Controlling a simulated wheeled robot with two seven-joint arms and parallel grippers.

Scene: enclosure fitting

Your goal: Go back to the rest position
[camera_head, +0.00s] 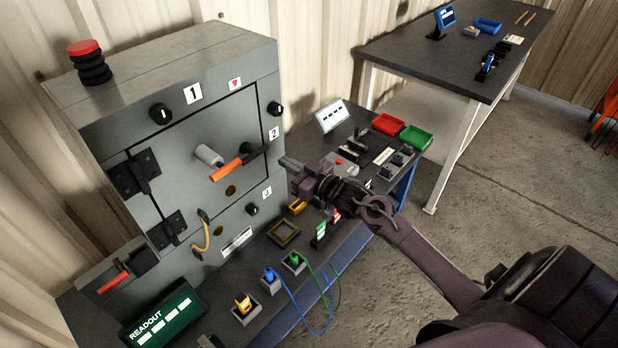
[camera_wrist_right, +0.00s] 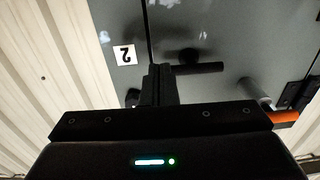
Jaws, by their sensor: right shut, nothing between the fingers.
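My right arm reaches in from the lower right in the head view. Its gripper (camera_head: 288,164) is shut and empty, beside the right edge of the grey enclosure (camera_head: 215,65), near the label 2. In the right wrist view the shut fingers (camera_wrist_right: 158,82) point toward the enclosure front (camera_wrist_right: 220,30), close to a black handle (camera_wrist_right: 198,68). I cannot tell whether the fingers touch anything. My left gripper is not in view.
The enclosure door has an orange-ended handle (camera_head: 227,170) sticking out. The dark bench (camera_head: 345,228) holds a green readout (camera_head: 163,318), cabled plugs, a red bin (camera_head: 389,124) and a green bin (camera_head: 416,137). A second table (camera_head: 400,55) stands behind. Open floor lies at the right.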

